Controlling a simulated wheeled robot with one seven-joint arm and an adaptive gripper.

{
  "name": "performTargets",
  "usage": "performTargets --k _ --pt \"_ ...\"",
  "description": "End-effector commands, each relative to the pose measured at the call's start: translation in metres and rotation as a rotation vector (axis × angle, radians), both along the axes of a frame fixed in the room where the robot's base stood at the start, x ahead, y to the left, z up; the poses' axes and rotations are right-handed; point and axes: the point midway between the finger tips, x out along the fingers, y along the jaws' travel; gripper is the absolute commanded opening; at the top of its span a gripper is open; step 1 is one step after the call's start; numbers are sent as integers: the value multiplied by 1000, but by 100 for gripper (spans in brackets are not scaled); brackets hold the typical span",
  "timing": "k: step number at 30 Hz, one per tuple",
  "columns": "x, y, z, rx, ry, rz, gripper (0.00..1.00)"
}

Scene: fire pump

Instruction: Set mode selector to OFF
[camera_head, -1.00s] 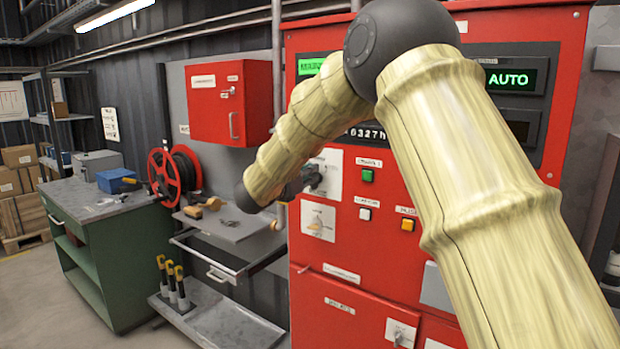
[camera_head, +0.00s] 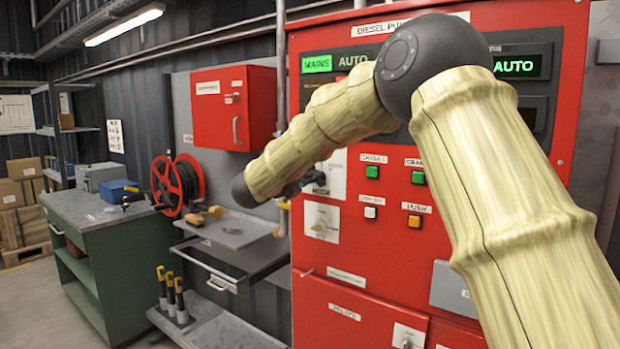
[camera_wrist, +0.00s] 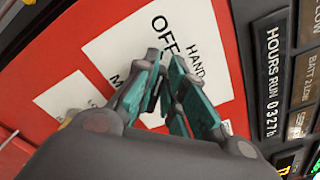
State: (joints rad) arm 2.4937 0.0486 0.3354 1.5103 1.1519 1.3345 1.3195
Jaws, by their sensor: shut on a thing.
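The mode selector's white plate (camera_wrist: 120,45) shows the words OFF and HAND and a partly covered third word starting with M. Its knob is hidden between my fingers, so I cannot read where it points. My gripper (camera_wrist: 164,66) is shut on the knob, its teal fingers close together over the plate. In the head view the plate (camera_head: 337,170) is on the red pump panel (camera_head: 375,255), and my gripper (camera_head: 314,180) reaches it from the left. A display above shows a lit green AUTO (camera_head: 515,66).
A metal shelf (camera_head: 235,230), hose reel (camera_head: 178,185) and green workbench (camera_head: 120,250) stand left.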

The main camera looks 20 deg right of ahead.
Motion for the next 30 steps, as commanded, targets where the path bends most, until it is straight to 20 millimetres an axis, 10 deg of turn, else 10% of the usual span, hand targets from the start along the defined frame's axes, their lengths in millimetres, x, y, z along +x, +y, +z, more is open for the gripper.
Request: performTargets --k 21,24,30 --pt "1 1 0 -45 56 1 0" --pt "1 1 0 -45 56 1 30" --pt "1 0 -1 -44 57 0 33"
